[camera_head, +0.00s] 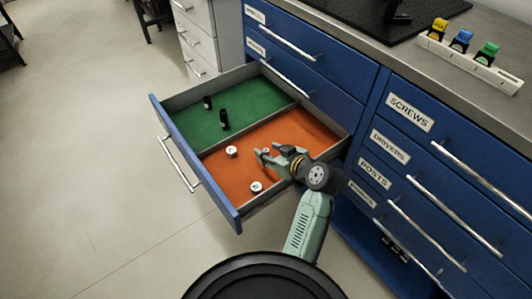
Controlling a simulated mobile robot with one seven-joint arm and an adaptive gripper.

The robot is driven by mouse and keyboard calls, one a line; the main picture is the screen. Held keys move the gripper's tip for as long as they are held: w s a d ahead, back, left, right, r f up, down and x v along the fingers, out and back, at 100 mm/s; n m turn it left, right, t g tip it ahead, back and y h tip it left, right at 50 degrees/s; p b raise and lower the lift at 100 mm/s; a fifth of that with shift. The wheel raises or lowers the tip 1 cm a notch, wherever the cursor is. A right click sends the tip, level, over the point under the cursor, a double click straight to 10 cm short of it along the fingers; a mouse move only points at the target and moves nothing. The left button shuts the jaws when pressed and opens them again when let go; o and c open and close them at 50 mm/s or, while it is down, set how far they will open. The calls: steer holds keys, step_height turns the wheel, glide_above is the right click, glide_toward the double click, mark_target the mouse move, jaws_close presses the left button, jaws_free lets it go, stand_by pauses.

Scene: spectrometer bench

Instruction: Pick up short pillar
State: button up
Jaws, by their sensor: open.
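The pulled-out blue drawer (169,135) has a green compartment and an orange compartment. Two black upright posts stand in the green one: a shorter-looking one (208,102) and a taller-looking one (223,120). Low white round pieces are in the orange one: one near the divider (232,152), one near the front right (256,187), and a small pale one (266,150) beside my gripper. I cannot tell for certain which is the short pillar. My gripper (262,155) is open over the orange compartment, reaching in from the right. No object shows held in it.
Blue cabinets with labelled drawers (410,113) stand behind and right. The benchtop (358,45) carries a black board (400,30) and a white rack (468,65) with yellow, blue and green items.

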steer(key=shift+w+a+f, duration=0.2)
steer(key=shift+w+a, duration=0.05)
steer(key=shift+w, duration=0.05)
jaws_close()
stand_by(0.4)
